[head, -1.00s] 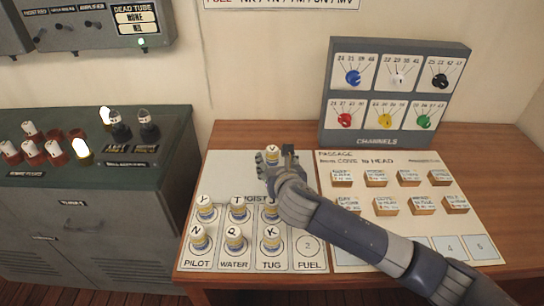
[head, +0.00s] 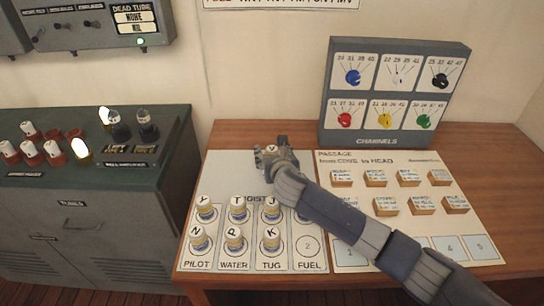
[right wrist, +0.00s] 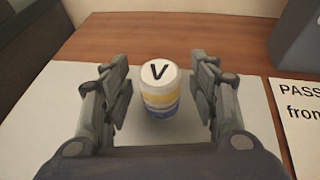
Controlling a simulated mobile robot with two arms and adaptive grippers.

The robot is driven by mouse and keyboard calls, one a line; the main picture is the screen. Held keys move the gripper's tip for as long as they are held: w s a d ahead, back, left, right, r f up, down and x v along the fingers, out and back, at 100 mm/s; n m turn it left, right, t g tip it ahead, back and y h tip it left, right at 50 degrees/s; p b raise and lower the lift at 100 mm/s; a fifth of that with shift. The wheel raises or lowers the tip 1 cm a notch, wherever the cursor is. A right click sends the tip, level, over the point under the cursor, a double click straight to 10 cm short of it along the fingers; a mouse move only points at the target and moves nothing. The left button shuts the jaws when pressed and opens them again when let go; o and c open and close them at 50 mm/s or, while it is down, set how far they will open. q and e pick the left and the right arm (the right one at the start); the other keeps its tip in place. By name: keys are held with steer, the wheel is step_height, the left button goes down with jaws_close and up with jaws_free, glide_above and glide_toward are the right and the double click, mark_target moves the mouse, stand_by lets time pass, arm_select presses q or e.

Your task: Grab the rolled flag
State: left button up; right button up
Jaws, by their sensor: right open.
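A rolled flag marked V (right wrist: 160,95) stands upright on the white board, with a white top and yellow and blue bands. In the right wrist view my right gripper (right wrist: 160,100) is open, with one finger on each side of the flag and a gap on both sides. In the head view the right gripper (head: 272,155) is at the board's upper part, and the V flag (head: 272,149) shows only in part between its fingers. Other rolled flags, such as Y (head: 205,207), N (head: 198,240) and K (head: 271,240), stand on the board's circles. My left gripper is not in view.
The white flag board (head: 225,170) lies on the wooden desk (head: 480,150). To its right is a passage sheet with several small wooden blocks (head: 375,178). A grey channels panel (head: 395,95) stands behind. A green cabinet (head: 90,220) with tubes is at the left.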

steer(key=c, duration=1.1)
steer(key=shift+o, duration=0.2)
